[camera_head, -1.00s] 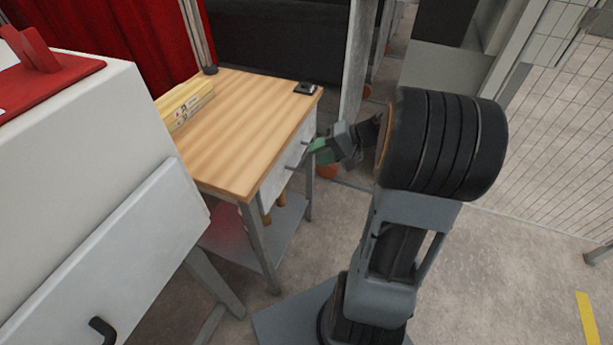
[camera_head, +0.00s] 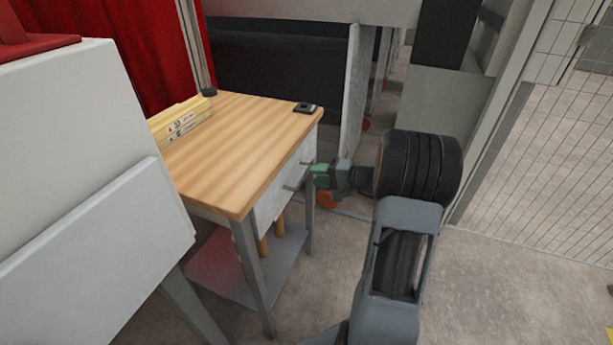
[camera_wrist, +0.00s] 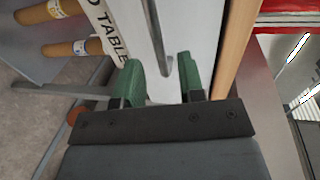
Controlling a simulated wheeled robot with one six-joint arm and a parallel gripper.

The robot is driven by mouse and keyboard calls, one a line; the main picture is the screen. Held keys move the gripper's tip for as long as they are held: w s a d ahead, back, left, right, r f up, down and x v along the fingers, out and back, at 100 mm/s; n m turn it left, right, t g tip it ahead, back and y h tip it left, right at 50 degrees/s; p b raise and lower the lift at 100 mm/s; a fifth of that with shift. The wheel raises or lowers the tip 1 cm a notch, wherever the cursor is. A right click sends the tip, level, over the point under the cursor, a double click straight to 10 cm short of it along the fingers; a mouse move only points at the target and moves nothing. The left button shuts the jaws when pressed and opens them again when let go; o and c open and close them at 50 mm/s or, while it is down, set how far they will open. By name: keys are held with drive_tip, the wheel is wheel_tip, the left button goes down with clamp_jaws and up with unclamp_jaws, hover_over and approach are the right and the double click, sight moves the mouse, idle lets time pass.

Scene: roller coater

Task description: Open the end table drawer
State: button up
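The end table (camera_head: 240,135) has a light wood top, grey metal legs and a pale drawer front (camera_head: 268,207) facing right. Thin grey handle parts (camera_head: 295,187) stick out from that front. My gripper (camera_head: 319,176) is at the far end of the front, close beside the handle. In the wrist view, my gripper (camera_wrist: 161,78) has its two green fingers spread apart. A thin grey handle bar (camera_wrist: 160,45) shows between them, nearer the right finger; I cannot tell if they touch. A label reading "D TABLE" (camera_wrist: 108,32) is beside it. The drawer looks closed.
Yellow boxes (camera_head: 181,118) and a small black item (camera_head: 307,107) lie on the tabletop. A white cabinet (camera_head: 85,170) stands close at left. A lower shelf (camera_head: 235,262) is under the table. A mesh fence (camera_head: 550,160) is at right; open floor lies before it.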

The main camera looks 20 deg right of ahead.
sight(306, 173)
drive_tip(key=shift+x, duration=2.25)
clamp_jaws()
